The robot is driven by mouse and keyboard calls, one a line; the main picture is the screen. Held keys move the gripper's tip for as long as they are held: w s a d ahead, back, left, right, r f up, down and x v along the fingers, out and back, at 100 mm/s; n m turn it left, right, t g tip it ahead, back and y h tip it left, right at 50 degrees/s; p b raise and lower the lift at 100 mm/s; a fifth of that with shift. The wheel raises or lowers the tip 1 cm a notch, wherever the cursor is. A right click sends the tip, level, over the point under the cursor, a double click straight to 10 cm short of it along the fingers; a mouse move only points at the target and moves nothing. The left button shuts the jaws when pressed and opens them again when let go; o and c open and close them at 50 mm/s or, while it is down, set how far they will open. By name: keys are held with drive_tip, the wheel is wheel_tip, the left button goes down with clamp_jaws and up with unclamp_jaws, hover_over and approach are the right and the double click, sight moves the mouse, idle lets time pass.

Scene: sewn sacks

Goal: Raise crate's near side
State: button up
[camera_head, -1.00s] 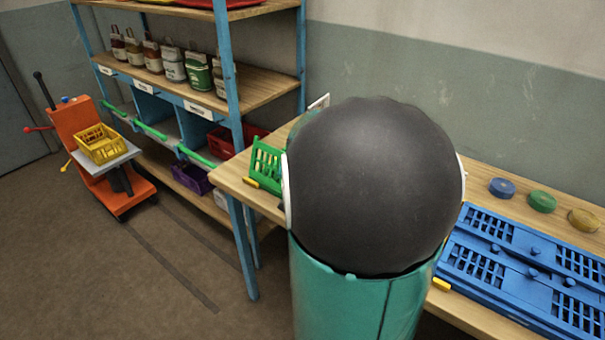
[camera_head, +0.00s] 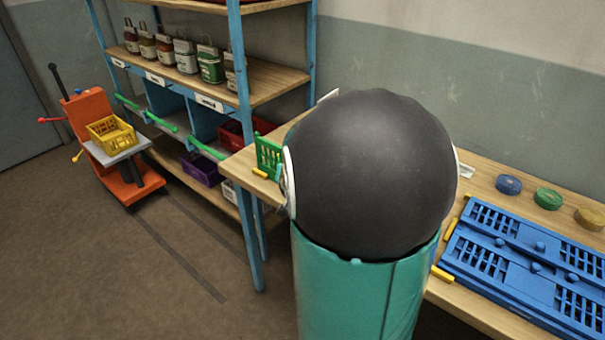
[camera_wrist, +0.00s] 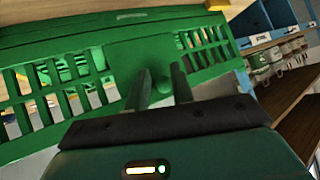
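The green crate (camera_head: 268,155) shows in the head view as a slotted upright piece on the workbench, at the left of my arm's dark joint; the rest is hidden. In the wrist view a green slotted panel (camera_wrist: 90,60) spans the picture, with a solid middle part. My gripper (camera_wrist: 161,68) has two dark fingers with a gap between them, pointing at that solid middle. The head view hides my gripper behind my arm.
A flat blue slotted crate (camera_head: 520,262) lies on the workbench (camera_head: 480,172) at right, with blue, green and yellow discs behind it. An orange cart (camera_head: 95,120) carries a yellow crate (camera_head: 111,131). Floor is clear.

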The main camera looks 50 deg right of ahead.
drive_tip(key=shift+d+r, duration=0.1)
drive_tip(key=shift+r, duration=0.05)
drive_tip(key=v, duration=1.3)
drive_tip(key=shift+a+r, duration=0.2)
drive_tip(key=shift+a, duration=0.15)
drive_tip(key=shift+s, duration=0.1)
idle(0.5)
